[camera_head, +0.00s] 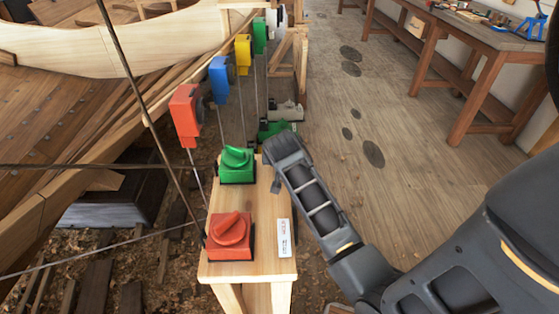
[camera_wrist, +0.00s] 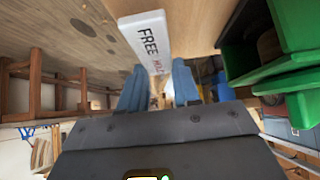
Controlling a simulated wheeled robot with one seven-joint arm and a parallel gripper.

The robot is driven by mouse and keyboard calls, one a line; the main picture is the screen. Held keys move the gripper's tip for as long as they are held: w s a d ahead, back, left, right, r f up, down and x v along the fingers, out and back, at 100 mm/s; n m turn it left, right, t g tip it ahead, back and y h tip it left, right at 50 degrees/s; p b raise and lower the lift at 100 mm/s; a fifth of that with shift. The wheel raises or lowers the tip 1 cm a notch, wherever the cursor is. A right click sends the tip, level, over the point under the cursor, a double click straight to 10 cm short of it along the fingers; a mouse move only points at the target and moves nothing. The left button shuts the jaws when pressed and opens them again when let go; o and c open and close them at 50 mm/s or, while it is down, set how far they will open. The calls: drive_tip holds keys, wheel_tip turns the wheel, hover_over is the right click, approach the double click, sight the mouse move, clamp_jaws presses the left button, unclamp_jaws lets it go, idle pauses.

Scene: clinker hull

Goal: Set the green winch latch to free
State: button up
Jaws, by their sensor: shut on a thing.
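The green winch latch (camera_head: 237,163), a round-topped turning handle on a square base, sits at the far end of the wooden stand (camera_head: 262,225). My gripper (camera_head: 276,186) is close to its right, at the stand's edge. In the wrist view, green parts (camera_wrist: 285,65) show at the right, apart from the two blue-grey fingers of my gripper (camera_wrist: 158,88). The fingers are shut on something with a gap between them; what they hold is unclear. A white label reading FREE and HOLD (camera_wrist: 145,35) reaches down toward the fingertips.
A red latch (camera_head: 230,235) with its own label (camera_head: 284,238) is nearer on the stand. A workbench (camera_head: 480,35) is at upper right. Floor between is mostly open.

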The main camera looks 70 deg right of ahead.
drive_tip(key=shift+a+t+h+b, duration=0.3)
drive_tip(key=shift+t+h+b, duration=0.1)
drive_tip(key=shift+h+b, duration=0.45)
drive_tip(key=shift+r, duration=0.1)
drive_tip(key=o, duration=1.1)
drive_tip(key=shift+s, duration=0.1)
drive_tip(key=shift+c, duration=0.2)
drive_tip(key=shift+b+v, duration=0.3)
drive_tip(key=shift+v, duration=3.6)
